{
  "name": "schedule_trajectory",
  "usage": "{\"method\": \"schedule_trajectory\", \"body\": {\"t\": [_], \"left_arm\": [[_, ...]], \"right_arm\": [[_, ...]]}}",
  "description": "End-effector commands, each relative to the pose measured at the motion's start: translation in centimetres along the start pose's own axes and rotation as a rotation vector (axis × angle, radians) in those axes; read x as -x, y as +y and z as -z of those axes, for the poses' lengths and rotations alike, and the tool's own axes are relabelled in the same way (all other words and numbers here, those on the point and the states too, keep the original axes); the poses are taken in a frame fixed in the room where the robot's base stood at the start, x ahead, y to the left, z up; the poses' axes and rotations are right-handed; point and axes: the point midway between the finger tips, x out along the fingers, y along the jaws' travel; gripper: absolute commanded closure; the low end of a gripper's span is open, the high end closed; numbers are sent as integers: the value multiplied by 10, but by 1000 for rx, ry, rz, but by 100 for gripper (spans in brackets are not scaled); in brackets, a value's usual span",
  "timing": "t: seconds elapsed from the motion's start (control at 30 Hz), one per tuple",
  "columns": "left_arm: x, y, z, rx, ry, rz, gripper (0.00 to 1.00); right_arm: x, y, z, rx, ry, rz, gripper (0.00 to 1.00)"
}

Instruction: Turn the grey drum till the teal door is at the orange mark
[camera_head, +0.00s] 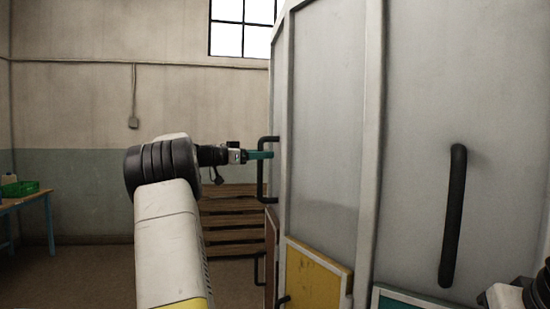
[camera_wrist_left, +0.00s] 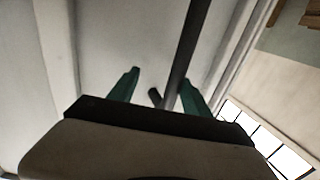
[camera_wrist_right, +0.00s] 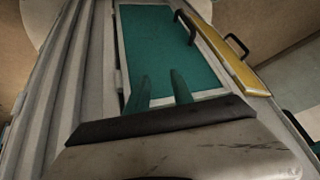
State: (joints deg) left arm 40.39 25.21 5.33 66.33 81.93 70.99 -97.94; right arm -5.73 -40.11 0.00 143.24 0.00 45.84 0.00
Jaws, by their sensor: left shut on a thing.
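The grey drum (camera_head: 322,130) fills the right half of the head view, with pale panels and upright black handles. My left gripper (camera_head: 262,155) is shut on the black handle (camera_head: 262,185) at the drum's left edge; this handle (camera_wrist_left: 183,50) runs between its teal fingers in the left wrist view. The teal door (camera_wrist_right: 165,50) lies in front of my right gripper (camera_wrist_right: 160,92), whose fingers stand apart with nothing between them. In the head view only a strip of the teal door (camera_head: 395,301) shows at the bottom. I cannot make out the orange mark.
A yellow door (camera_head: 313,278) and a reddish-brown door (camera_head: 271,240) are low on the drum. Another black handle (camera_head: 453,215) is on the near panel. Wooden pallets (camera_head: 232,215) stand behind. A blue table (camera_head: 25,197) with a green crate (camera_head: 19,188) is far left. Floor between is clear.

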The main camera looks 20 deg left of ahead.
Motion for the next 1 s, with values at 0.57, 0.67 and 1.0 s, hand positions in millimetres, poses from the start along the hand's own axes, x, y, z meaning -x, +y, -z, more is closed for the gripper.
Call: {"method": "schedule_trajectory", "body": {"t": [0.57, 0.67, 1.0], "left_arm": [[61, -2, 1, 0, 1, -2, 59], [73, -2, 1, 1, 1, -3, 59], [82, -3, 0, 2, 2, -3, 59]], "right_arm": [[0, 0, 0, 0, 1, 0, 72], [0, 0, 0, 0, 0, 0, 72], [0, 0, 0, 0, 0, 0, 72]]}}
